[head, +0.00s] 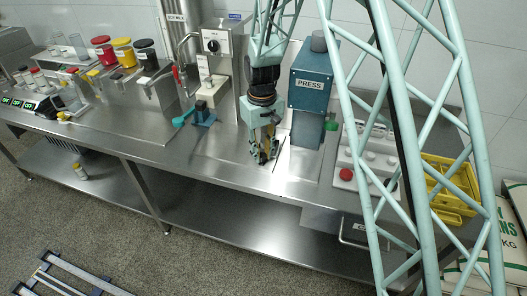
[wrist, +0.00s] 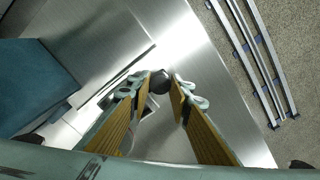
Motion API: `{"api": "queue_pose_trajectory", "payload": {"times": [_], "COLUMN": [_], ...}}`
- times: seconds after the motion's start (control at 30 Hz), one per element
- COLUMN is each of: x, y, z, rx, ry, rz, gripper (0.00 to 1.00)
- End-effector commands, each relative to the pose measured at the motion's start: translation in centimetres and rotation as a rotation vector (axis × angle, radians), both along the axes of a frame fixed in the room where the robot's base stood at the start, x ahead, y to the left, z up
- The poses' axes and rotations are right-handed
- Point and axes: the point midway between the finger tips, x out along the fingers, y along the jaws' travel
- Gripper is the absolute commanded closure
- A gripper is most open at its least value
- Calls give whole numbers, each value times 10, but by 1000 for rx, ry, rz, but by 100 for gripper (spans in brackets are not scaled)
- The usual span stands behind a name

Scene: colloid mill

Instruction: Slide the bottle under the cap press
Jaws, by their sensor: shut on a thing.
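The blue cap press (head: 309,88), labelled PRESS, stands on the steel bench. Its blue side also shows at the left of the wrist view (wrist: 38,82). My gripper (head: 265,153) is low over the bench, just left of and in front of the press. In the wrist view my gripper (wrist: 158,88) has its yellow-padded fingers closed on the bottle (wrist: 160,80), whose dark, round top shows between the fingertips. The bottle's lower part is mostly hidden, and in the head view the fingers largely hide it. I cannot tell whether its base touches the bench.
A dark line or slot (head: 281,156) lies on the bench by the gripper. A mill (head: 212,70) and blue clamp (head: 203,112) stand to the left. A red button (head: 346,174) and yellow crate (head: 455,185) are to the right. The bench front (head: 240,178) is bare.

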Motion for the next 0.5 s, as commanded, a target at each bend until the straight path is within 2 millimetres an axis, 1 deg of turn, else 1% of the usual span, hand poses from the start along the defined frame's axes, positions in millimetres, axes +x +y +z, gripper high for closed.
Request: {"api": "queue_pose_trajectory", "payload": {"times": [0.33, 0.37, 0.4, 0.43, 0.5], "x": [0, 0, 0, 0, -1], "y": [1, 1, 1, 1, 1], "z": [1, 1, 1, 1, 1], "rx": [1, 1, 1, 1, 1], "ry": [-2, -2, -2, -2, -2], "rz": [3, 3, 3, 3, 3], "gripper": [100, 81, 77, 75, 75]}}
